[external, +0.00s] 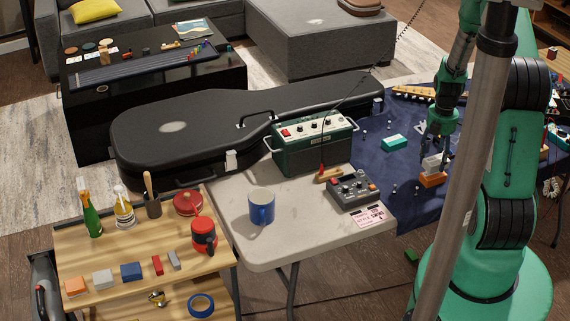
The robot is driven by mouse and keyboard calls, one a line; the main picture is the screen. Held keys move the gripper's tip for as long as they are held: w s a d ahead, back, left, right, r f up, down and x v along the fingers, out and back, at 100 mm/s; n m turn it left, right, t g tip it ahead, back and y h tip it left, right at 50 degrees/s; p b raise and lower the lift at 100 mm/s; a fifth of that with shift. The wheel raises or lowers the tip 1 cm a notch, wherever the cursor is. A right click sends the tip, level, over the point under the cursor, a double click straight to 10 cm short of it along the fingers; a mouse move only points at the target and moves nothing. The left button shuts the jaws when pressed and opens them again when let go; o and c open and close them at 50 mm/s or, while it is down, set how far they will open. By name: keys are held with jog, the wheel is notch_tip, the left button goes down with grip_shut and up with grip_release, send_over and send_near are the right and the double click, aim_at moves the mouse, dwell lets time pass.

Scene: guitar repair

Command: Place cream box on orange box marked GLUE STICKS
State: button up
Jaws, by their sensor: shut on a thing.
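The cream box (431,163) is at my gripper (436,150) on the right, over the blue cloth. The orange box (433,180) is directly below it on the cloth; its GLUE STICKS marking is too small to read. The cream box looks roughly level and seems to rest on the orange box or hang just above it; I cannot tell whether they touch. My gripper points down and is shut on the cream box. The fingers are small and partly hidden in this view.
A silver pole (468,150) stands in the foreground. A teal box (395,142) and small scattered parts lie on the blue cloth (385,185). A grey pedal device (353,190), green amplifier (312,146) and blue mug (261,207) stand on the pale table to the left.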

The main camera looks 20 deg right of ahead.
aim_at(435, 157)
jog(key=shift+f, duration=1.3)
jog(key=shift+f, duration=0.1)
jog(key=o, duration=1.1)
jog(key=shift+o, duration=0.2)
notch_tip(435, 157, up, 12)
jog(key=shift+r+p, duration=0.15)
jog(key=shift+p, duration=0.6)
